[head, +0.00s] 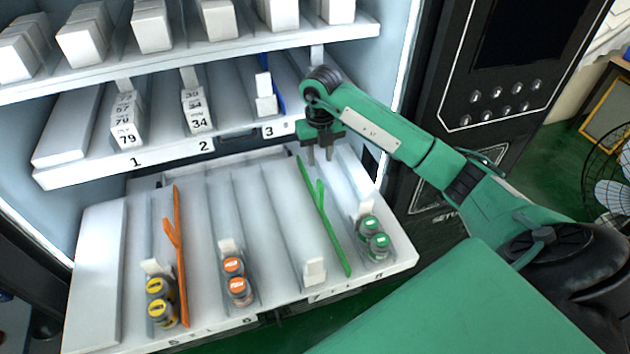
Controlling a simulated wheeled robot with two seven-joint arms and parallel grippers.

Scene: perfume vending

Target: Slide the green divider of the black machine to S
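The green divider (323,215) is a thin bar with a short side branch. It lies front to back on the lower shelf (91,318) of the black machine (437,180), between the lane marked 7 and the rightmost lane. My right gripper (320,161) points down near the divider's rear end, slightly to its right. Its two fingers are apart with nothing visible between them. I cannot tell whether a finger touches the divider. The size letters on the shelf's front edge are too small to read surely. My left gripper is out of view.
Green-capped bottles (374,240) stand right of the divider; a white pusher (315,271) stands to its left. An orange divider (177,255), orange-capped bottles (236,281) and yellow-capped bottles (160,302) are farther left. The upper shelf (166,153) with white boxes (126,120) overhangs the back.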

